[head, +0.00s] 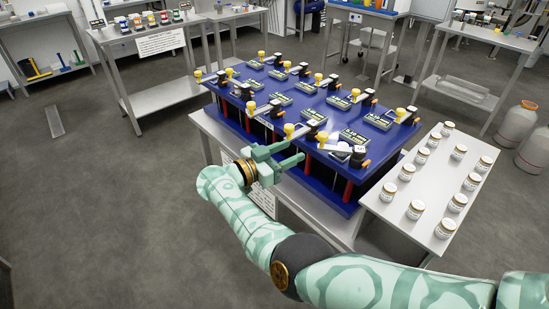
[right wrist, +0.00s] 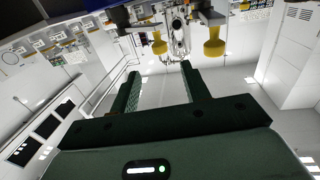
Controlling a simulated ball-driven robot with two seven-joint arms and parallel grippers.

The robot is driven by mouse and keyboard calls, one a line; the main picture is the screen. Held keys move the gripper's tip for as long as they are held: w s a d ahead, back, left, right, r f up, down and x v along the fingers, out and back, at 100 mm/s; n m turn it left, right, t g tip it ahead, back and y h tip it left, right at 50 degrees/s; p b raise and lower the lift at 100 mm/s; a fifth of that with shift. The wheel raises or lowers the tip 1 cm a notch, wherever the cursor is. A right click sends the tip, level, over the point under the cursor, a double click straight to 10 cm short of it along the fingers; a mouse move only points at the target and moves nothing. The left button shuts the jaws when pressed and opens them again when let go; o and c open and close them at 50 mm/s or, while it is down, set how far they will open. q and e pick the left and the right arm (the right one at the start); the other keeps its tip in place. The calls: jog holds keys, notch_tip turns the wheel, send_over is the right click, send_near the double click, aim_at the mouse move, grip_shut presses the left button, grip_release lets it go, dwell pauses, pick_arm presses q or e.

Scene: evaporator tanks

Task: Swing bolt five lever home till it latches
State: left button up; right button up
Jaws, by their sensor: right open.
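A blue panel (head: 222,102) on a stand carries several bolts with levers that end in yellow knobs. On its front side, one yellow knob (head: 289,130) stands just above my right gripper's fingers. Another lever (head: 336,149), a pale bar, runs from a yellow knob to a black and orange block (head: 358,157). I cannot read which is bolt five. My right gripper (head: 293,153) is open and empty at the panel's front edge. In the right wrist view its fingers (right wrist: 160,80) point towards two yellow knobs (right wrist: 159,47) (right wrist: 214,48), with nothing between them. My left gripper is out of view.
A side table (head: 395,228) with several white jars stands right of the panel. A shelf table (head: 160,95) with small coloured jars and a sign is at the back left. Grey tanks (head: 519,121) stand at the far right.

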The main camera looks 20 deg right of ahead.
jog(key=shift+v, duration=2.15)
